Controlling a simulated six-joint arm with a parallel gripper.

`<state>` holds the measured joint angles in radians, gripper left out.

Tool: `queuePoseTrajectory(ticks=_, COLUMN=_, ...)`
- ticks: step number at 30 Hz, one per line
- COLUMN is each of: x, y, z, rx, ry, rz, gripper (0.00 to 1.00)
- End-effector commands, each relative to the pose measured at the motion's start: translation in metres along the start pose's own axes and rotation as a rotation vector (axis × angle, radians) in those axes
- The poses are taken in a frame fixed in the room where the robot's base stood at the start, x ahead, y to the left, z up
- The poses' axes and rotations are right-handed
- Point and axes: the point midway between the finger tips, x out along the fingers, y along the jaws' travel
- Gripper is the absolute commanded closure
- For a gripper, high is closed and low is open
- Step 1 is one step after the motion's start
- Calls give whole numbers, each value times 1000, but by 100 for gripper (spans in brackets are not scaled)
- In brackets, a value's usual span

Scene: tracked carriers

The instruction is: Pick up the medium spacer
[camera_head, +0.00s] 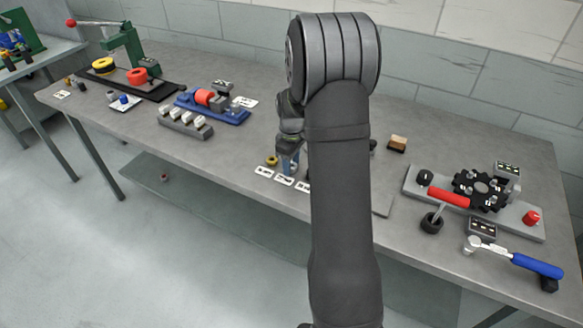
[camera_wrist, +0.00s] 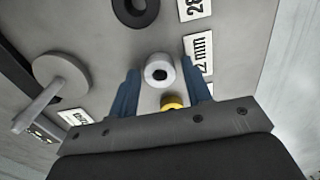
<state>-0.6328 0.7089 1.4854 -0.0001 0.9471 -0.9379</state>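In the wrist view a light grey, ring-shaped spacer (camera_wrist: 158,72) with a dark centre hole lies between the two blue fingertips of my gripper (camera_wrist: 160,67), with a gap on each side. My gripper is open and points down; I cannot tell how far the fingertips reach down around the spacer. A yellow spacer (camera_wrist: 172,102) is partly hidden behind the gripper's base, and a black ring (camera_wrist: 135,8) lies beyond. The grey one is the middle of these three. In the head view my gripper (camera_head: 289,167) is low over the bench by the yellow spacer (camera_head: 272,160); my arm hides the others.
White size labels (camera_head: 264,171) line the bench's front edge beside the spacers. A grey disc with a handle (camera_wrist: 60,80) stands at left in the wrist view.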

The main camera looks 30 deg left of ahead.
Motion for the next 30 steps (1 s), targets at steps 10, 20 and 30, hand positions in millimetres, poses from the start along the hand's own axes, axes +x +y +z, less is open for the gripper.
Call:
queuePoseTrajectory(ticks=10, x=0, y=0, z=0, rx=0, ry=0, rz=0, gripper=96)
queuePoseTrajectory(ticks=20, x=-15, y=1, z=0, rx=0, ry=2, rz=2, gripper=96)
queuePoseTrajectory(ticks=30, x=-67, y=4, z=43, rx=5, ry=2, rz=2, gripper=96)
